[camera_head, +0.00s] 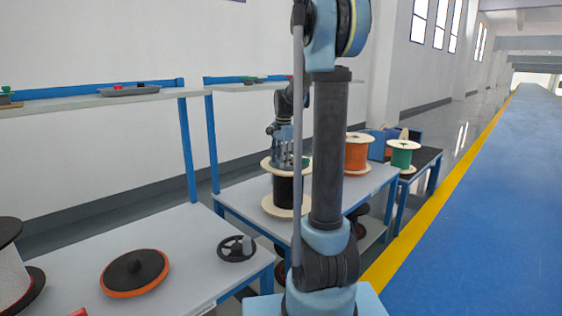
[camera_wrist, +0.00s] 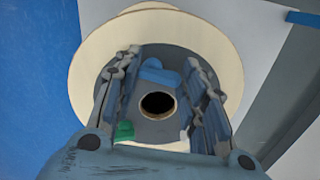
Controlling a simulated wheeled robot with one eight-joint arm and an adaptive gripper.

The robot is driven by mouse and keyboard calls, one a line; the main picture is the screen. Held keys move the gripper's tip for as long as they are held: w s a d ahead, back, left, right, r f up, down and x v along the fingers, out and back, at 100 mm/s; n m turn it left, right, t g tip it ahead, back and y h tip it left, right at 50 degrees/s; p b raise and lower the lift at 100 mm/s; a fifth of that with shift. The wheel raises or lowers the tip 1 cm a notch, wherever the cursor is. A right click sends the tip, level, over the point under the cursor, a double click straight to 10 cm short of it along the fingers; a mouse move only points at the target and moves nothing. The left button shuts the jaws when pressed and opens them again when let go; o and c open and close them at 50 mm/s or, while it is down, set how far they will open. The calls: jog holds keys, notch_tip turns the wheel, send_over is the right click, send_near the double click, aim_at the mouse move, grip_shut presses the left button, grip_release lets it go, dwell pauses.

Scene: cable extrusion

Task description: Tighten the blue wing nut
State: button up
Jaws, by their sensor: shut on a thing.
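The blue wing nut (camera_wrist: 158,72) shows in the wrist view between my two fingers, near their tips. My gripper (camera_wrist: 161,66) is shut on it, one finger on each side. Below the nut in that view is a grey round piece with a dark hole (camera_wrist: 157,104), set on a pale spool flange (camera_wrist: 90,68). In the head view my gripper (camera_head: 288,160) points down at the top of a black spool (camera_head: 288,190) with pale flanges. The blue nut cannot be made out there. A green piece (camera_wrist: 124,130) sits near the left finger in the wrist view.
An orange spool (camera_head: 357,153) stands behind on the same table, and a green spool (camera_head: 402,154) on the dark table beyond. The near table (camera_head: 195,235) holds an orange-rimmed disc (camera_head: 135,272) and a black handwheel (camera_head: 236,249). Blue floor is clear at right.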

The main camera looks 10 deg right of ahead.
dwell(0.4)
jog(key=o, duration=1.1)
jog(key=shift+c, duration=0.2)
jog(key=shift+r, duration=0.1)
notch_tip(320, 180, up, 12)
jog(key=shift+s+d+f, duration=0.2)
jog(key=shift+s+d, duration=0.05)
jog(key=shift+d, duration=0.15)
